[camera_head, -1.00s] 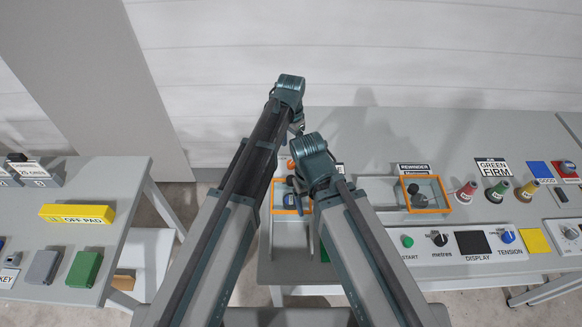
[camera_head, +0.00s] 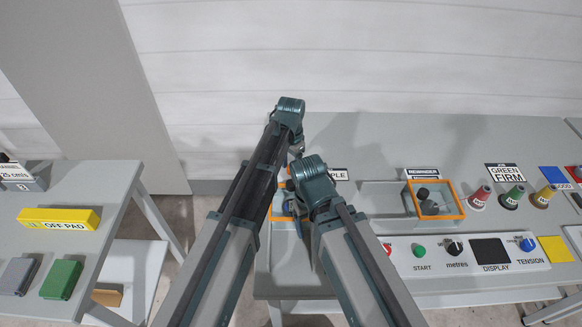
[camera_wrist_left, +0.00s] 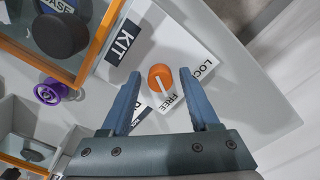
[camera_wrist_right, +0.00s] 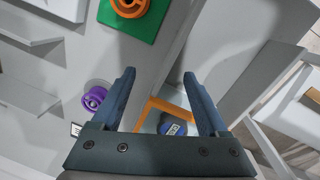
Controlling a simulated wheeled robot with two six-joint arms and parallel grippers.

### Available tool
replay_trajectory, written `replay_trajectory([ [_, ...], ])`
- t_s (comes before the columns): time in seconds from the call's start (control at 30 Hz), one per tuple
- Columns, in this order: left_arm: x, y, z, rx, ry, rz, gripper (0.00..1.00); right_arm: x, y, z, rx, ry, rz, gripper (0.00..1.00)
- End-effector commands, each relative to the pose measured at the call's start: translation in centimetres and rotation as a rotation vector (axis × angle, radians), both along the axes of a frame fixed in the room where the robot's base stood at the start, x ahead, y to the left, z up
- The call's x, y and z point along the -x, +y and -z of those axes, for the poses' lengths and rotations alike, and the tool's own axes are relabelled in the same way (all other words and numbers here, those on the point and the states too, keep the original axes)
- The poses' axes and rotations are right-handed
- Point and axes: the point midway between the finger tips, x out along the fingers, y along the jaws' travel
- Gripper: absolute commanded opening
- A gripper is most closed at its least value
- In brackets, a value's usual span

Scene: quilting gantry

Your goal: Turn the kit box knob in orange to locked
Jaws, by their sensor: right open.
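The orange kit box knob (camera_wrist_left: 161,78) is round with a white pointer bar across its top. It sits on a white plate (camera_wrist_left: 190,45) lettered FREE and LOCK, the rest of the second word being cut off or unclear. The pointer's lower end lies toward FREE. My left gripper (camera_wrist_left: 160,72) is open, with a blue finger on each side of the knob in the picture; whether they touch it cannot be told. My right gripper (camera_wrist_right: 159,73) is open and empty above the bench. In the head view my arms hide both fingertips and most of the knob's area.
An orange-framed box (camera_wrist_left: 93,60) beside a KIT label holds a dark round part. The right wrist view shows an orange ring part (camera_wrist_right: 130,7) on a green plate. A second orange-framed box (camera_head: 461,214) and several spools stand right.

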Motion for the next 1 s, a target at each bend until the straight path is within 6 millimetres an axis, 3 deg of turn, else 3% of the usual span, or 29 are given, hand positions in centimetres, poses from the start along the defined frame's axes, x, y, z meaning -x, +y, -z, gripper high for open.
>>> replay_trajectory([
  [0.03,0.0,0.0,0.0,0.0,0.0,0.0,0.5,0.0,0.0,0.0,0.0,0.0,0.0,0.77],
  [0.3,0.0,0.0,0.0,0.0,0.0,0.0,0.02,0.0,0.0,0.0,0.0,0.0,0.0,0.77],
  [0.33,0.0,0.0,0.0,0.0,0.0,0.0,0.0,0.0,0.0,0.0,0.0,0.0,0.0,0.77],
  [0.67,0.0,0.0,0.0,0.0,0.0,-0.028,0.0,0.0,0.0,0.0,0.0,0.0,0.0,0.77],
  [1.0,0.01,-0.01,0.01,0.0,0.0,-0.248,0.0,0.0,0.0,0.01,0.0,0.0,0.0,0.77],
])
